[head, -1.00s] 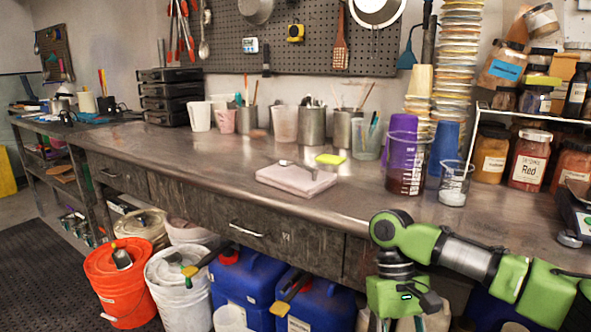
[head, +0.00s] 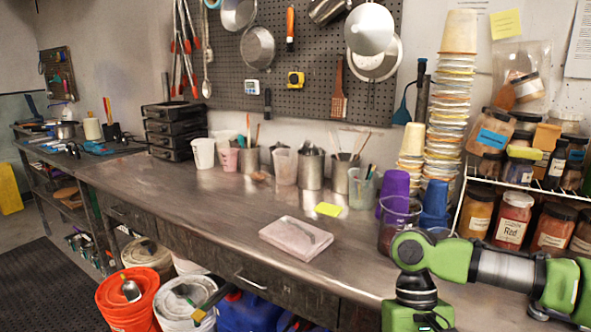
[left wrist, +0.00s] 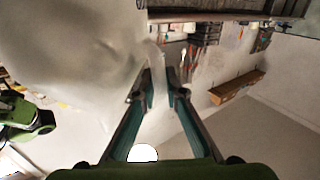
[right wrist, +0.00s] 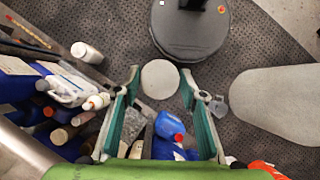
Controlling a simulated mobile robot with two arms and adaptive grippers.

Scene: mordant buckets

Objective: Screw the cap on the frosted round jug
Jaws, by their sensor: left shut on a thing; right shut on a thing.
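In the left wrist view a large, pale, translucent body, which looks like the frosted round jug (left wrist: 70,50), fills the upper left. My left gripper (left wrist: 160,78) is shut on a narrow pale part at its edge, probably the handle. The jug's mouth is not clear. In the right wrist view my right gripper (right wrist: 160,80) is shut on a round white disc, the cap (right wrist: 160,79), between its fingertips. The cap is held above the floor, and no jug mouth shows under it. Neither gripper nor the jug shows in the head view.
A pale rounded shape (right wrist: 270,105) at right in the right wrist view is unclear.

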